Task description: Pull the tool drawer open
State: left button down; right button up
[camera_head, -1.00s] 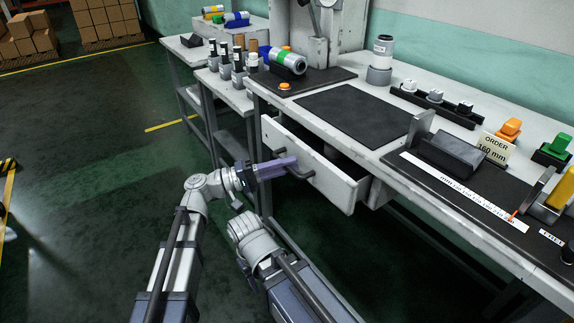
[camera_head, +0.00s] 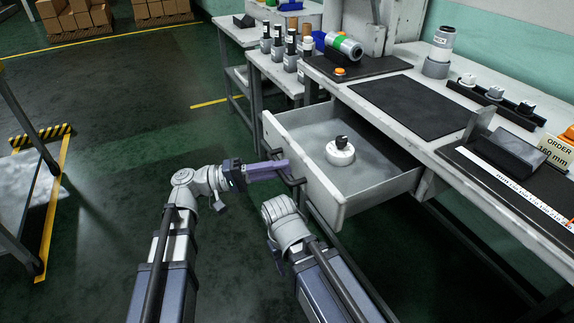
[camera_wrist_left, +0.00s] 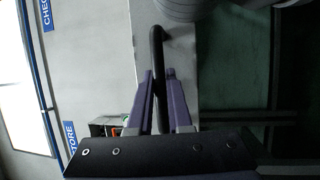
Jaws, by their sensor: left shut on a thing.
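The tool drawer (camera_head: 326,198) under the workbench stands well open, its grey inside bare around one round white item with a black knob (camera_head: 340,153). My left gripper (camera_head: 287,167) is shut on the dark bar handle (camera_head: 297,182) on the drawer front. In the left wrist view the purple fingers (camera_wrist_left: 159,74) stand on both sides of the black handle (camera_wrist_left: 156,44). My right arm shows in front of the drawer, but I cannot make out its gripper.
The workbench holds a black mat (camera_head: 410,103), a grey cylinder (camera_head: 441,48) and a black block (camera_head: 515,152). Bottles stand on a side table at the back. Open green floor lies to the left, with a yellow-edged frame (camera_head: 50,200) at the far left.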

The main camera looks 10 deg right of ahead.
dwell(0.3)
pick_arm(q)
jog(key=c, duration=0.8)
grip_release()
jog(key=shift+c, duration=0.2)
jog(key=shift+a, duration=0.1)
jog(key=a+f+b, duration=0.1)
jog(key=a, duration=0.6)
jog(key=shift+w+a+f, duration=0.2)
jog(key=shift+a, duration=0.1)
